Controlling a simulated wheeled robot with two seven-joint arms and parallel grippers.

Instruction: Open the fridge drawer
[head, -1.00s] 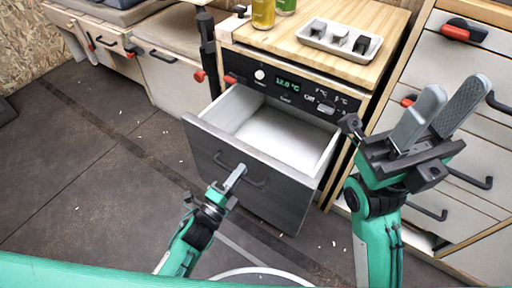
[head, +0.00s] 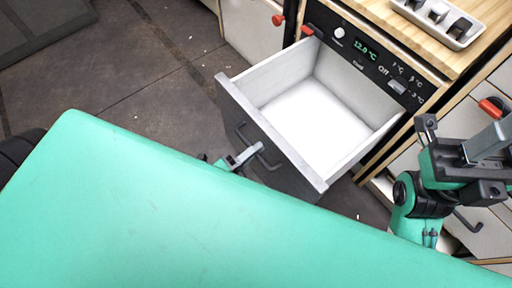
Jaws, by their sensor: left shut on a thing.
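The fridge drawer (head: 250,118) is pulled out from under the control panel (head: 372,62). Its white inside is empty, and its dark front faces me. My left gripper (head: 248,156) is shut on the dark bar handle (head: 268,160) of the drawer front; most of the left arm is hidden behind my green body. My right gripper (head: 490,140) is raised at the right, beside the drawer and apart from it. Its fingers are partly cut off by the picture edge, so I cannot tell whether they are open.
A wooden worktop (head: 405,30) with a white tray (head: 440,22) lies above the panel. A unit with drawers and red-tipped handles stands at the right. The dark floor (head: 120,75) at the left is clear.

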